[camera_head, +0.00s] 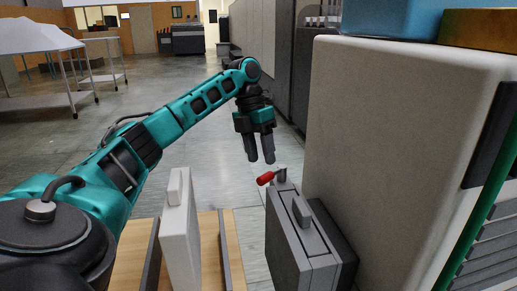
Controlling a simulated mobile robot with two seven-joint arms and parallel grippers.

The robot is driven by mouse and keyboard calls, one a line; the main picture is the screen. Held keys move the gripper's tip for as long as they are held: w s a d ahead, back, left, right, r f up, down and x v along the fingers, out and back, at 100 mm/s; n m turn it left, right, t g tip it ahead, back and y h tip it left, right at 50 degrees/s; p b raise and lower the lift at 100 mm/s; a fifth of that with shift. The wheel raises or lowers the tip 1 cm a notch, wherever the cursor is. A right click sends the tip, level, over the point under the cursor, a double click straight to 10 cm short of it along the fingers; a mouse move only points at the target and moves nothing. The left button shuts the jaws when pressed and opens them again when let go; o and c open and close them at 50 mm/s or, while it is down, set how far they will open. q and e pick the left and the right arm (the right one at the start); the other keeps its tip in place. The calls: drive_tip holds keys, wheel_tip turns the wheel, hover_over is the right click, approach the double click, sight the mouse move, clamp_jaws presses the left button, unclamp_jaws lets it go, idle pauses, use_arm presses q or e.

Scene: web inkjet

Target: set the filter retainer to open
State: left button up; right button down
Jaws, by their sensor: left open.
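A grey box-shaped housing (292,247), likely the filter holder, stands at the lower middle against the large beige cabinet. A small lever with a red grip (266,178) sticks out at its top left; it looks like the retainer. A grey raised block (302,211) sits on top of the housing. My left gripper (260,149) hangs above and slightly left of the red grip, fingers pointing down. It is open and empty, and appears apart from the lever. My right gripper is not in view.
A white panel-like piece (180,232) stands between dark rails on a wooden surface (237,243) at lower left. The beige cabinet (395,150) blocks the right side, with a blue box (392,15) on top. Open floor lies behind my left arm.

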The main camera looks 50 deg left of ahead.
use_arm(q)
drive_tip(key=b+v, duration=0.2)
drive_tip(key=b, duration=0.1)
drive_tip(key=shift+a+r, duration=0.1)
drive_tip(key=shift+r, duration=0.2)
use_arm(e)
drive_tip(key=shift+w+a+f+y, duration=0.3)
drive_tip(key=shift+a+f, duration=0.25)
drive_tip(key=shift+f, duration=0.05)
